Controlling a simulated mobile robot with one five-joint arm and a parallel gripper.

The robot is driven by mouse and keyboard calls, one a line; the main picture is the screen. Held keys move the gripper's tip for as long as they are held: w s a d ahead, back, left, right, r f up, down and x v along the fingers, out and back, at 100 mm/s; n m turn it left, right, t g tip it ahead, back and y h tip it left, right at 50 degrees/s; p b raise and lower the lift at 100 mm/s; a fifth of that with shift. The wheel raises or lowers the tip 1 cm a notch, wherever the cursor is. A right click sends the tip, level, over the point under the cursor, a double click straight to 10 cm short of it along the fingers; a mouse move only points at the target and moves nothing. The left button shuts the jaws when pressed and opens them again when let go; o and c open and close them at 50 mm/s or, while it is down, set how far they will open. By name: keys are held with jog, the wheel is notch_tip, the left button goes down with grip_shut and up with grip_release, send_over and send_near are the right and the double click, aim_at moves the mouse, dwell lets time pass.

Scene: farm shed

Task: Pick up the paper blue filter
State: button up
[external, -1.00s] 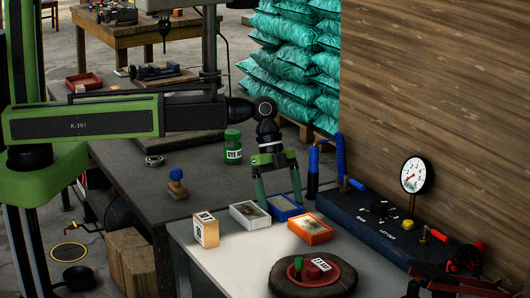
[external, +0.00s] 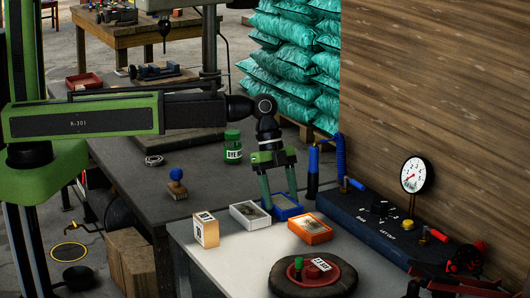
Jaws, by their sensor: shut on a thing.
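The blue-framed paper filter (external: 287,212) sits at the back of the light worktop, between a white-framed filter (external: 250,215) on its left and an orange-framed filter (external: 311,229) on its front right. My gripper (external: 280,206) points down over the blue filter from behind, its green fingers reaching its frame. The gripper is shut on the blue filter. The fingers cover part of its back and left side. I cannot tell whether it is clear of the worktop.
A blue gauge panel (external: 370,222) and a blue cylinder (external: 313,172) are close on the right.

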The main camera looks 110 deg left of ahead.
aim_at(280, 200)
notch_tip(280, 200, up, 4)
jog(key=p, duration=0.4)
jog(key=shift+r, duration=0.2)
jog(key=s+d+r+p, duration=0.3)
jog(key=d+r+p, duration=0.3)
jog(key=d, duration=0.5)
jog(key=shift+d, duration=0.15)
